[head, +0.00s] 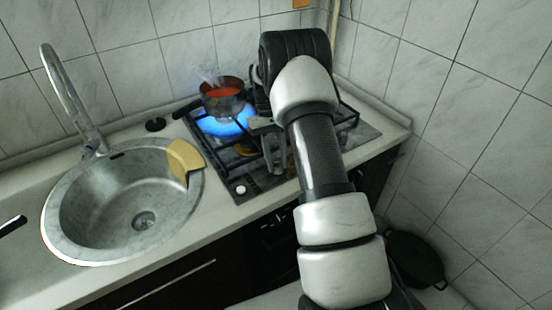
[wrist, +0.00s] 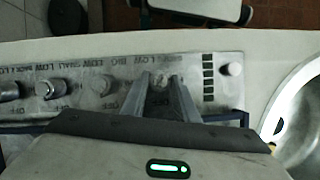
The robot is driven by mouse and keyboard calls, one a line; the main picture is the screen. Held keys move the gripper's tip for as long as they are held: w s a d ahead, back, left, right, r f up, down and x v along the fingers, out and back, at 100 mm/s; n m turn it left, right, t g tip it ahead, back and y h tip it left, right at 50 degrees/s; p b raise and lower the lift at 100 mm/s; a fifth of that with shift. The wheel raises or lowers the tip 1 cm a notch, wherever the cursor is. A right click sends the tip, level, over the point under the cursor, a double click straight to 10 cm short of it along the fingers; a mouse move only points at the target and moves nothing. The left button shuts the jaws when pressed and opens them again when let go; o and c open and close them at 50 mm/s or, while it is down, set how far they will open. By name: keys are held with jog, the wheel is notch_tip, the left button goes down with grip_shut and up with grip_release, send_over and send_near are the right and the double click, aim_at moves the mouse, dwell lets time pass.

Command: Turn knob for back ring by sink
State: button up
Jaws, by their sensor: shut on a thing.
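The steel control panel (wrist: 190,68) of the hob fills the middle of the wrist view. My gripper (wrist: 161,84) is shut on the knob (wrist: 160,80) nearest the sink side, which is mostly hidden between the fingers. Other knobs (wrist: 50,89) stand to its left. In the head view my gripper (head: 273,155) is low over the hob's front, and its fingertips are hard to see. The back ring by the sink burns with a wide blue flame (head: 228,127) under a dark pot (head: 222,97) with red contents, giving off steam.
The round sink (head: 60,220) lies left of the hob, with a yellow cloth-like piece (head: 184,158) on its rim. A round white button (wrist: 232,68) is beside the held knob. A black pan (head: 415,258) sits low at the right. Tiled walls close the back and right.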

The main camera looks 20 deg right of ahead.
jog(key=shift+m+y, duration=0.4)
jog(key=shift+m, duration=0.6)
jog(key=o, duration=1.1)
jog(key=shift+c, duration=0.2)
jog(key=p+v, duration=0.2)
jog(key=v, duration=1.5)
jog(key=shift+r+p, duration=0.25)
jog(key=shift+p, duration=0.05)
jog(key=shift+d, duration=0.1)
